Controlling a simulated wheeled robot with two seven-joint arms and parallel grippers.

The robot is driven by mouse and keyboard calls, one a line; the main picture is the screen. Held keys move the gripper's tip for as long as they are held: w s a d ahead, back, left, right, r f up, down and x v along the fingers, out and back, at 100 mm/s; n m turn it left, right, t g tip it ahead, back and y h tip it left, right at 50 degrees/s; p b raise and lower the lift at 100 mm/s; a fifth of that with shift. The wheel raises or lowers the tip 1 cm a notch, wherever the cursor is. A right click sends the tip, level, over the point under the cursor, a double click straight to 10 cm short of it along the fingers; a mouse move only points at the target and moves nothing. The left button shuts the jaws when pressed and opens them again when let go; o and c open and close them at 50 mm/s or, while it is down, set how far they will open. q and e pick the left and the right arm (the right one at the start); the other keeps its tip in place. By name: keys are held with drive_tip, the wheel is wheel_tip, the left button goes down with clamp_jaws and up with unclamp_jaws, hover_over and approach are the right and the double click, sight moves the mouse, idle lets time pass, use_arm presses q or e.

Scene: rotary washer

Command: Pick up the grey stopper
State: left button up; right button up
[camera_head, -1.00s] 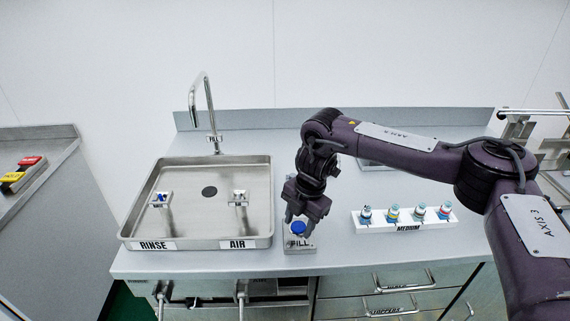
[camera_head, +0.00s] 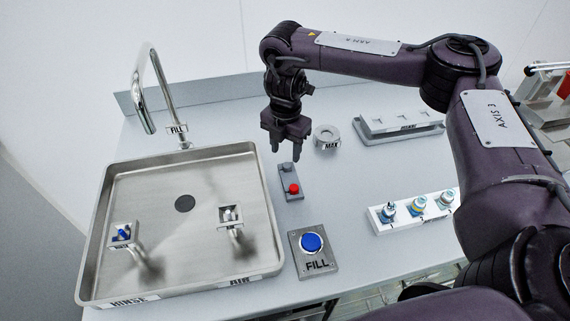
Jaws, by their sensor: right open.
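My right gripper (camera_head: 286,149) points down with its jaws open and nothing between them. It is above the far end of a small grey block (camera_head: 291,188) that carries a red button (camera_head: 293,188) and a small grey knob-like part. I cannot tell whether that part is the grey stopper; no other loose stopper shows clearly. A round grey piece labelled MAX (camera_head: 327,138) lies just right of the gripper. My left gripper is not in view.
The steel sink (camera_head: 180,165) with tap (camera_head: 157,85) is at left. The blue FILL button (camera_head: 311,243) is in front. A white rack (camera_head: 377,222) with several capped vials is at right, partly behind my arm. A grey tray (camera_head: 400,138) lies at the back.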

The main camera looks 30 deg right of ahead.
sight(287, 164)
drive_tip(key=f, duration=0.2)
drive_tip(key=f+p, duration=0.1)
drive_tip(key=shift+s+d+f, duration=0.15)
drive_tip(key=shift+d+f, duration=0.05)
drive_tip(key=shift+f, duration=0.8)
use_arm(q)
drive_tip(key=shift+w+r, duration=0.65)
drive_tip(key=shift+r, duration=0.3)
use_arm(e)
clamp_jaws()
